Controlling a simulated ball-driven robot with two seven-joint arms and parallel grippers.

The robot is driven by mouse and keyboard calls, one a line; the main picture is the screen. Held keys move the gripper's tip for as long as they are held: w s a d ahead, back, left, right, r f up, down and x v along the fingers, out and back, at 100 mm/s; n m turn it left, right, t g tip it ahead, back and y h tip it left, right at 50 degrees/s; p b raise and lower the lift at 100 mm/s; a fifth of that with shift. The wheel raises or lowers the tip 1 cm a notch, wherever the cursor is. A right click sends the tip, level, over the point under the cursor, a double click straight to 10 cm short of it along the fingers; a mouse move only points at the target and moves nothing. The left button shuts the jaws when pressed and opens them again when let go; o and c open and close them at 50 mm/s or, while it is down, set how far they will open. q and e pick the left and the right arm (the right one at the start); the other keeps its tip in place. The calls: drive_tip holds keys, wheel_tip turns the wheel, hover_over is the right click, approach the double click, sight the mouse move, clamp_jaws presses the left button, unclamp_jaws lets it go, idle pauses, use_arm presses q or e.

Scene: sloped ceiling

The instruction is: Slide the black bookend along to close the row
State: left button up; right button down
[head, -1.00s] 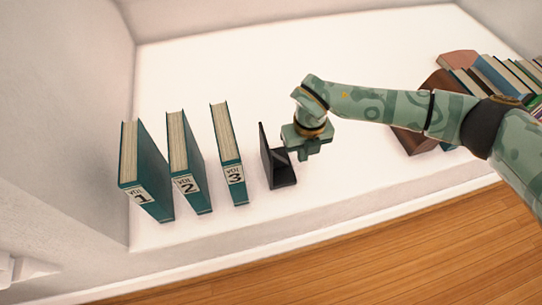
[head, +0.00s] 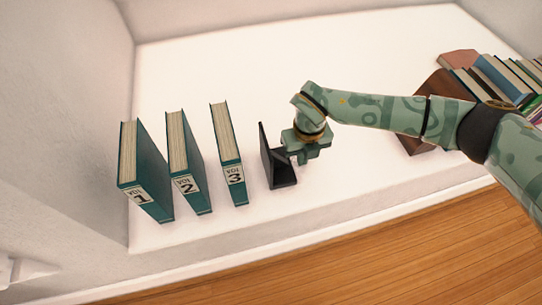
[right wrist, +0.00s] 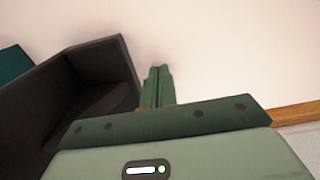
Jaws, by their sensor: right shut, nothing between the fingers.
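The black bookend (head: 277,165) stands on the white shelf, right of the books, its upright plate toward them. Three teal books stand in a spaced row to its left: VOL 1 (head: 146,180), VOL 2 (head: 189,170) and VOL 3 (head: 228,160). A gap separates VOL 3 from the bookend. My right gripper (head: 302,159) is shut and empty, low at the bookend's right side; I cannot tell if it touches. In the right wrist view the shut fingers (right wrist: 157,88) are just right of the bookend (right wrist: 75,95). A teal book edge (right wrist: 12,65) shows beyond. My left gripper is out of view.
The white shelf (head: 220,70) is clear behind the row. A wall (head: 70,90) rises on the left. Several other books (head: 500,80) and a brown block (head: 415,140) stand at the right, partly behind my right arm. A wooden floor (head: 350,260) lies below the shelf's front edge.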

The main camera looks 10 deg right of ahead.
sight(281, 158)
drive_tip(key=shift+a, duration=0.15)
drive_tip(key=shift+s+a+p, duration=0.1)
drive_tip(key=shift+a+p, duration=0.2)
drive_tip(key=shift+a, duration=5.4)
drive_tip(key=shift+s+a+b, duration=0.2)
drive_tip(key=shift+a+b, duration=0.3)
drive_tip(key=shift+a, duration=2.6)
drive_tip(key=shift+a+b, duration=0.3)
drive_tip(key=shift+a, duration=1.05)
drive_tip(key=shift+s+a+b, duration=0.15)
drive_tip(key=shift+a+b, duration=0.9)
drive_tip(key=shift+a, duration=2.1)
drive_tip(key=shift+d+r, duration=0.1)
